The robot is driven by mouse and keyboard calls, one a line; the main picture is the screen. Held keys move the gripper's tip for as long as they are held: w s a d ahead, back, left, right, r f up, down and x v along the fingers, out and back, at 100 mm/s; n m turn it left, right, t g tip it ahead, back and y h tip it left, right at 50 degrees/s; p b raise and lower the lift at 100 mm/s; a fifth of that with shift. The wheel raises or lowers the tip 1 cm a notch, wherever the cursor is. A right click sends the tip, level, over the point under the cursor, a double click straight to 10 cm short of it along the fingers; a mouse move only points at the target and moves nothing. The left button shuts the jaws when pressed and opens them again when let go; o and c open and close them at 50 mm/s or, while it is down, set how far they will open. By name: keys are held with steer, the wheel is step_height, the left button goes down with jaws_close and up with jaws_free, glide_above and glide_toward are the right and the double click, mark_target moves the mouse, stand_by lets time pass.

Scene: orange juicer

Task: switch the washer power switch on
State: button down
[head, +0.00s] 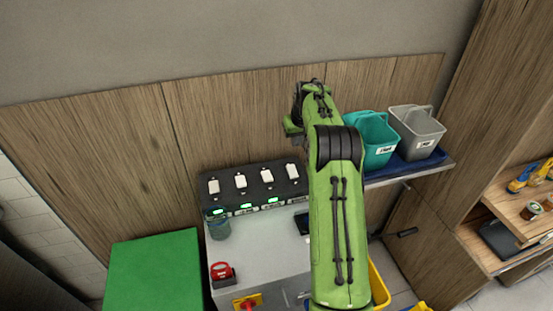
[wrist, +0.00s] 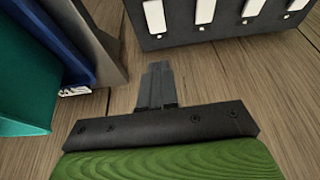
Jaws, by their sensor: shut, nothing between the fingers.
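A black switch panel (head: 253,187) with several white rocker switches sits against the wood wall in the head view. Small green lights show below the switches towards the left; none is clear below the rightmost switch (head: 292,171). The labels are too small to read, so I cannot tell which one is the washer switch. The panel also shows at the top right of the wrist view (wrist: 215,28). My gripper (wrist: 157,68) is shut and empty in the wrist view, apart from the panel, with bare wood beyond its fingertips. In the head view my arm mostly hides its fingers.
A shelf (head: 410,172) with a teal bin (head: 372,140) and a grey bin (head: 416,132) stands right of my arm. A green box (head: 155,275) stands left.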

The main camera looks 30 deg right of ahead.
mark_target(290, 167)
steer(key=shift+s+d, duration=0.1)
steer(key=shift+s, duration=0.1)
steer(key=x, duration=1.4)
steer(key=shift+s, duration=0.3)
steer(key=shift+f, duration=0.1)
